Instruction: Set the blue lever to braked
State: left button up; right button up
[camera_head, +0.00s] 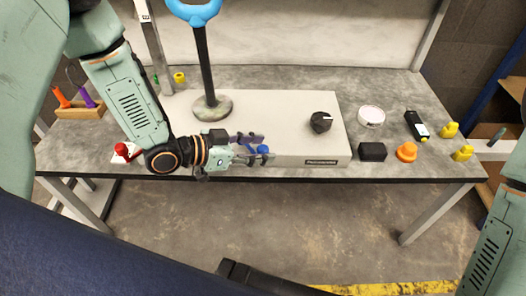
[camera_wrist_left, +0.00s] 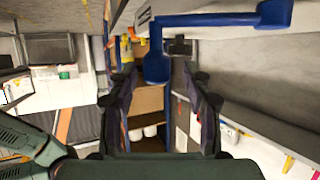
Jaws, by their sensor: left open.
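The blue lever shows at the front left edge of the pale panel box (camera_head: 285,110), with its dark blue knob (camera_head: 263,149) at my left gripper (camera_head: 266,148). In the left wrist view the lever is a blue bar (camera_wrist_left: 215,19) from a pivot at upper right to a knob (camera_wrist_left: 157,68). The open fingers of my left gripper (camera_wrist_left: 160,75) stand on either side of the knob in that view, and I see no clear contact. I can read no braked mark. My right gripper is out of view; only part of the right arm shows.
The box also carries a black knob (camera_head: 321,122) and a black post (camera_head: 205,65) with a light blue handle. A red knob (camera_head: 121,149) is left. A black block (camera_head: 372,152), orange knob (camera_head: 406,152) and yellow pieces (camera_head: 449,130) are right.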

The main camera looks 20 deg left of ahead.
pick_arm(q)
jog(key=shift+w+d+f, duration=0.15)
jog(key=shift+w+d, duration=0.05)
jog(key=shift+d, duration=0.35)
grip_shut()
dwell(0.5)
